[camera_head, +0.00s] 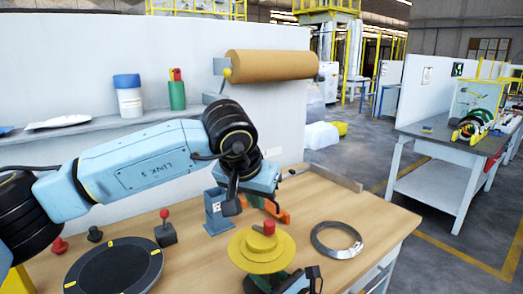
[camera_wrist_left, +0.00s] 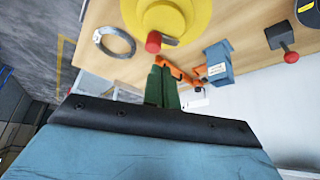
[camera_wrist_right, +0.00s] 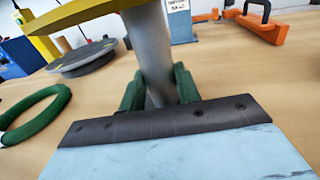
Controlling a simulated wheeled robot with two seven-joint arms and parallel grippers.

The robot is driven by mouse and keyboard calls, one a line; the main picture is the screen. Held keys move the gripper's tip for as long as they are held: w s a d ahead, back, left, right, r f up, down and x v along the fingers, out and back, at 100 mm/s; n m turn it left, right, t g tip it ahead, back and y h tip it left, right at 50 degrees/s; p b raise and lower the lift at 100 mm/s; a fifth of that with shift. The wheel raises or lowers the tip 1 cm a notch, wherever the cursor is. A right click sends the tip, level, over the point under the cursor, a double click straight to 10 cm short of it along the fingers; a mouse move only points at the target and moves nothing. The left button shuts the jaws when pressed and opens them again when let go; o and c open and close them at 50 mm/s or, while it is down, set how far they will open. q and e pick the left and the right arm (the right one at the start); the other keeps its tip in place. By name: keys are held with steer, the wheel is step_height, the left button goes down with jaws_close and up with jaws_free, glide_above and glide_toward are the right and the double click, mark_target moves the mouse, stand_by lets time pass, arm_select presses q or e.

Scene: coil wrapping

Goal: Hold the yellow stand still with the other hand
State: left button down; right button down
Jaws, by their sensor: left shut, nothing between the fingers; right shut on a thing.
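The yellow stand (camera_head: 248,262) has stepped yellow discs with a red knob (camera_head: 269,228) on top. It stands at the table's front middle, and its top also shows in the left wrist view (camera_wrist_left: 200,14). In the right wrist view my right gripper (camera_wrist_right: 155,85) is shut around the stand's grey post (camera_wrist_right: 149,45), below the yellow disc (camera_wrist_right: 75,13). My left gripper (camera_wrist_left: 161,72) is shut and empty, apart from the stand and behind it in the head view. Its fingers are partly hidden there by the wrist.
A grey metal ring (camera_head: 336,240) lies right of the stand. A blue block (camera_head: 216,214) and an orange tool (camera_head: 278,213) lie behind it. A dark round turntable (camera_head: 115,268) is at left. A green ring (camera_wrist_right: 36,114) lies beside my right gripper. A brown roll (camera_head: 272,66) hangs on the wall.

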mark_target(269, 234)
arm_select(q)
steer(key=shift+f, duration=3.15)
steer(key=shift+w+d, duration=0.2)
steer(key=shift+d, duration=0.1)
steer(key=shift+s+d, duration=0.2)
steer(key=shift+d, duration=0.05)
steer(key=shift+s+d, duration=0.15)
steer(key=shift+d, duration=0.25)
steer(key=shift+s, duration=0.1)
steer(key=shift+s+a, duration=0.1)
steer(key=shift+s, duration=0.15)
step_height(269, 234, up, 6)
